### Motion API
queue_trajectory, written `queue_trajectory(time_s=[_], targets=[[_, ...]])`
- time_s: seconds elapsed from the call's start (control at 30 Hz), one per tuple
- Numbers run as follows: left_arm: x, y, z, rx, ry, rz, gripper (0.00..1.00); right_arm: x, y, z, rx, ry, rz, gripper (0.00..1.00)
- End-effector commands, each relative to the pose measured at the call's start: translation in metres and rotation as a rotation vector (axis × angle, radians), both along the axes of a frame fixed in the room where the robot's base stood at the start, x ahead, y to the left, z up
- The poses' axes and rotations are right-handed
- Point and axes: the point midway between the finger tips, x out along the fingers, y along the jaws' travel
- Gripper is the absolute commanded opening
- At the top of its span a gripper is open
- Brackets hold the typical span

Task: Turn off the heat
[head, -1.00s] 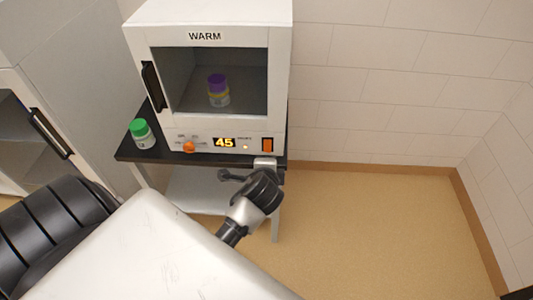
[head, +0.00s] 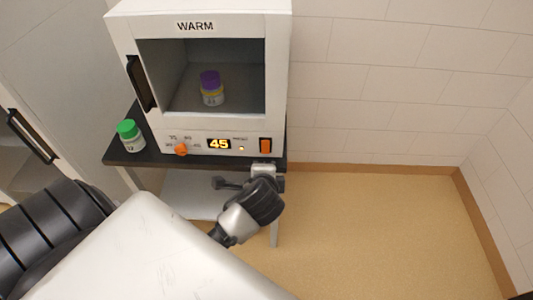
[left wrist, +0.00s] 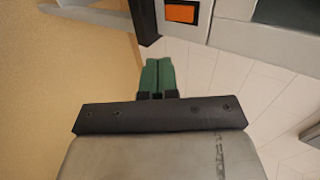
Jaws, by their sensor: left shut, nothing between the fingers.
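The white WARM oven (head: 195,70) stands on a black-topped table. Its front panel has an orange rocker switch (head: 265,146) at the right, a display (head: 219,144) reading 45, a small lit lamp (head: 241,148) and an orange knob (head: 181,149). The switch also shows at the top of the left wrist view (left wrist: 181,13). My left gripper (head: 264,168) is just below the switch, apart from it as far as I can see. Its green fingers (left wrist: 158,76) are shut and empty in the left wrist view. My right gripper is out of view.
A purple-capped jar (head: 211,88) is inside the oven behind its door window. A green-capped jar (head: 130,135) stands on the black tabletop (head: 150,160) left of the oven. A grey cabinet is at far left. The floor to the right is clear.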

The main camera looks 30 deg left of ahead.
Motion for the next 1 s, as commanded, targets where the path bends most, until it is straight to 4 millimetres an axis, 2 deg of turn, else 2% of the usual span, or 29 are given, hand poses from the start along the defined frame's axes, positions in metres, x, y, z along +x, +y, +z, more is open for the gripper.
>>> queue_trajectory(time_s=[0.1, 0.5, 0.73, 1.0], targets=[[0.01, 0.007, -0.008, 0.002, 0.0, 0.001, 0.0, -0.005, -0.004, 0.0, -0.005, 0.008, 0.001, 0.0], [0.067, 0.042, -0.056, 0.002, 0.001, 0.002, 0.0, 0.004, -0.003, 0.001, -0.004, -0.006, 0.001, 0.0], [0.094, 0.058, -0.06, 0.001, -0.001, 0.001, 0.0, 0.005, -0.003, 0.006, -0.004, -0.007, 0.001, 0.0], [0.101, 0.063, -0.062, 0.001, -0.001, 0.0, 0.0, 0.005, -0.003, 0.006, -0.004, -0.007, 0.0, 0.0]])
